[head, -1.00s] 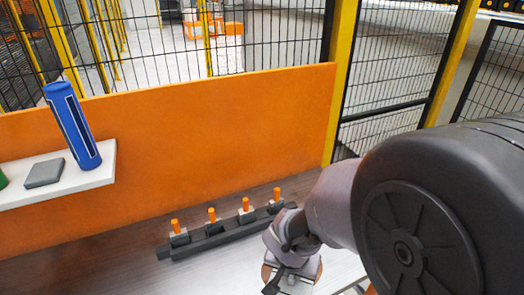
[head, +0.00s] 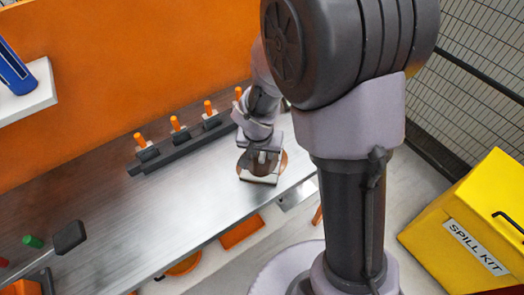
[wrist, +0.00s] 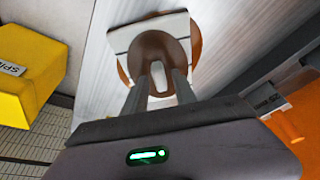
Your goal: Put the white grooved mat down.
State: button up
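The white grooved mat (head: 259,179) is at my gripper (head: 261,158), over the right end of the metal bench top. In the wrist view, the mat's white edges (wrist: 122,37) show beyond a dark brown rounded piece (wrist: 152,48), which covers its middle. A white part is between the two fingertips of my gripper (wrist: 159,84), which looks shut on the mat. A round orange-brown disc (head: 281,161) shows behind and beside the mat; in the wrist view it appears beneath it. I cannot tell whether the mat touches the disc or bench.
A dark paddle-like tool (head: 69,237) is at front left. A yellow spill kit box (head: 470,225) stands right.

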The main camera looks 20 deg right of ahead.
jog(key=d+p+v, duration=0.1)
jog(key=p+v, duration=0.4)
jog(key=v, duration=1.1)
jog(key=s+a+r+n+t+y, duration=0.1)
jog(key=s+a+r+t+y, duration=0.1)
jog(key=s+r, duration=1)
jog(key=shift+s+a+t+y, duration=0.35)
jog(key=shift+s+y, duration=0.45)
jog(key=shift+s, duration=0.45)
jog(key=shift+d, duration=0.1)
notch_tip(320, 180, down, 7)
jog(key=b, duration=0.6)
jog(key=shift+r, duration=0.25)
